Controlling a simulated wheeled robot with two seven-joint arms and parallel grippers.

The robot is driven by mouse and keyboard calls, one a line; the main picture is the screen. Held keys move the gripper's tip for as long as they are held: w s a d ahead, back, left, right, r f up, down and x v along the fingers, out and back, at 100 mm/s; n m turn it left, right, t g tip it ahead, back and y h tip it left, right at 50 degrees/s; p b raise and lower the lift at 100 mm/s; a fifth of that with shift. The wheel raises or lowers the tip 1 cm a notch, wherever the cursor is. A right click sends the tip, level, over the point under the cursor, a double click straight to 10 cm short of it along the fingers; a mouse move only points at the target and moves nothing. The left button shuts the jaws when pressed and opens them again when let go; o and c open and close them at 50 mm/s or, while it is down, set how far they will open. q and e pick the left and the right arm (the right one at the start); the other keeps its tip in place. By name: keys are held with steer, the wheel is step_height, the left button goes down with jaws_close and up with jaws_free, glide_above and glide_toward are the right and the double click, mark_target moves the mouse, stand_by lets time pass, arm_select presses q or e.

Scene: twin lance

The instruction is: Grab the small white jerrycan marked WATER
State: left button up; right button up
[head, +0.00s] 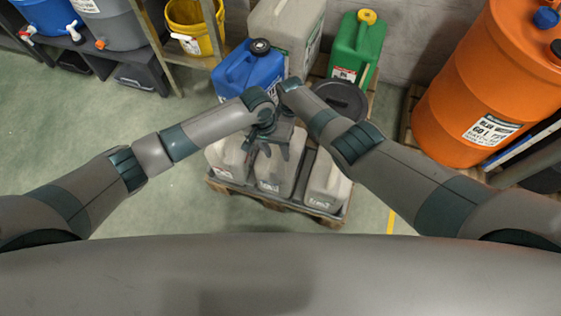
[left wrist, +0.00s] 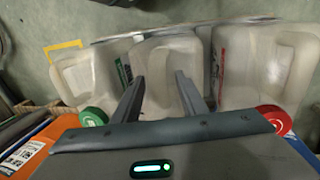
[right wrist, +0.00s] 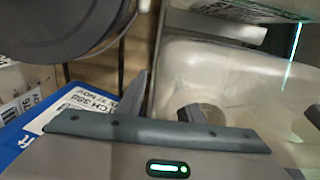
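Three small whitish jerrycans stand in a row at the pallet's front: a left one (head: 228,160), a middle one (head: 270,178) and a right one (head: 327,184). Their markings are too small to read, so I cannot tell which says WATER. My left gripper (head: 272,152) is open above the middle can. In the left wrist view, its fingers (left wrist: 160,88) are apart in front of the middle can (left wrist: 172,58); the outer cans show a green cap (left wrist: 93,117) and a red cap (left wrist: 275,119). My right gripper (right wrist: 172,95) looks open beside a whitish can (right wrist: 240,75); the head view hides its fingers.
A blue canister (head: 248,72), a grey canister (head: 287,32), a green canister (head: 357,48) and a dark round lid (head: 342,98) crowd behind. An orange drum (head: 485,85) stands right. A shelf with a yellow bucket (head: 194,25) is back left. The floor at left is clear.

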arm_select(q)
steer(key=shift+f, duration=0.1)
arm_select(e)
steer(key=shift+f, duration=0.1)
arm_select(q)
jaws_close()
arm_select(e)
jaws_close()
